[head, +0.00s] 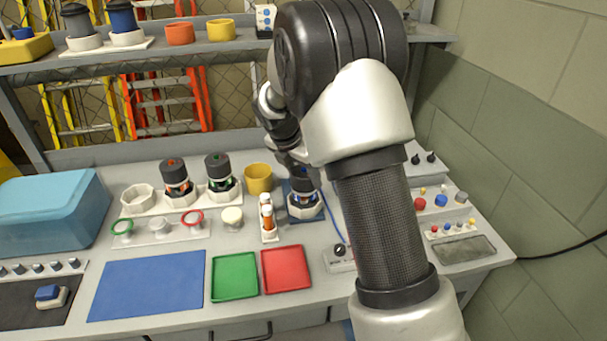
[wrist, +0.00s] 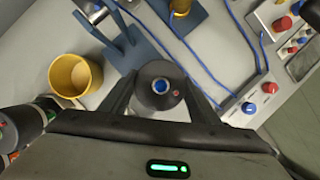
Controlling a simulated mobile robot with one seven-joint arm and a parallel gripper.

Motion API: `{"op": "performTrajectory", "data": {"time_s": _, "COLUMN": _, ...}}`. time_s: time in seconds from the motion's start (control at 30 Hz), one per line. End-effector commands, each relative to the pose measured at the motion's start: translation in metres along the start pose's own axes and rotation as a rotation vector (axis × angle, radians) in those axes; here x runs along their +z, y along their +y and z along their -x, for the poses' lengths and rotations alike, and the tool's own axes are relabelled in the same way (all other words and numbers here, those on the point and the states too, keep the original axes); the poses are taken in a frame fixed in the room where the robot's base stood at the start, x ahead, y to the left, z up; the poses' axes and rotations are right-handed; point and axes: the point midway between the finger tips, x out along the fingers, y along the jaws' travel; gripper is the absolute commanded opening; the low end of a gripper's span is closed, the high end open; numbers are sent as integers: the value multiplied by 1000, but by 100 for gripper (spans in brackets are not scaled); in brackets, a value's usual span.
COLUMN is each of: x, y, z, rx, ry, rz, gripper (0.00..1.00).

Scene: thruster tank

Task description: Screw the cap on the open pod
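The pod (head: 302,201) with a blue band stands upright in a white holder on a blue base, right of the yellow cup. A dark cap (wrist: 160,85) with a blue centre and a small red dot is between my fingers in the wrist view; in the head view it shows at the top of the pod. My gripper (wrist: 160,95) is above the pod, pointing down, its fingers against both sides of the cap. The joint between cap and pod is hidden in the wrist view, so I cannot tell how tightly they meet.
A yellow cup (head: 258,178) stands close left of the pod. A white rack (head: 151,207) holds orange and green pods with dark caps. A small bottle rack (head: 269,232) is in front. Blue cables and a switch box (head: 340,259) lie to the right. The blue mat (head: 148,285) is clear.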

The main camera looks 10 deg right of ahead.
Motion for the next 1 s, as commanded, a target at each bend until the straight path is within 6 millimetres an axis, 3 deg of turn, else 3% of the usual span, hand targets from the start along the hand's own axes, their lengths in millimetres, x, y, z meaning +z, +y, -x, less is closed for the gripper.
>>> {"op": "performTrajectory", "data": {"time_s": 0.1, "x": 0, "y": 0, "z": 0, "rx": 0, "ry": 0, "rz": 0, "gripper": 33}}
{"op": "performTrajectory", "data": {"time_s": 0.13, "x": 0, "y": 0, "z": 0, "rx": 0, "ry": 0, "rz": 0, "gripper": 50}}
{"op": "performTrajectory", "data": {"time_s": 0.23, "x": 0, "y": 0, "z": 0, "rx": 0, "ry": 0, "rz": 0, "gripper": 36}}
{"op": "performTrajectory", "data": {"time_s": 0.47, "x": 0, "y": 0, "z": 1, "rx": -3, "ry": 0, "rz": -8, "gripper": 36}}
{"op": "performTrajectory", "data": {"time_s": 1.0, "x": 1, "y": 0, "z": 2, "rx": -168, "ry": 0, "rz": -401, "gripper": 36}}
